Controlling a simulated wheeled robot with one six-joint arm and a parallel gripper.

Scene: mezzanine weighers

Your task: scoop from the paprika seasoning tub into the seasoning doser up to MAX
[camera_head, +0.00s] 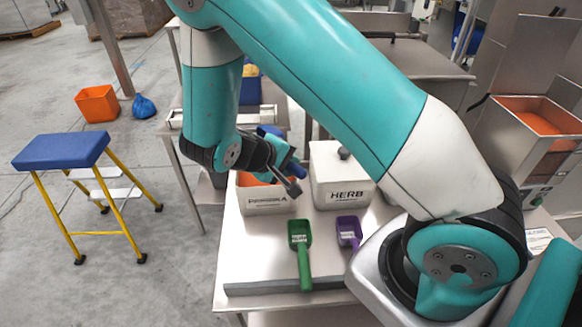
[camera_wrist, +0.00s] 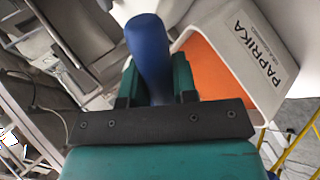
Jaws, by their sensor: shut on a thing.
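My gripper (camera_wrist: 153,82) is shut on the blue handle of a scoop (camera_wrist: 147,42). A steel hopper (camera_head: 510,138) at the right, seemingly the seasoning doser, shows orange inside; no MAX mark is readable.
A lidded white herb tub (camera_head: 342,194) stands close right of the paprika tub. A green scoop (camera_head: 302,250) and a purple scoop (camera_head: 349,233) lie in front on the bench (camera_head: 250,272). A blue-topped step stool (camera_head: 62,150) and an orange bin (camera_head: 97,104) stand on the floor at left.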

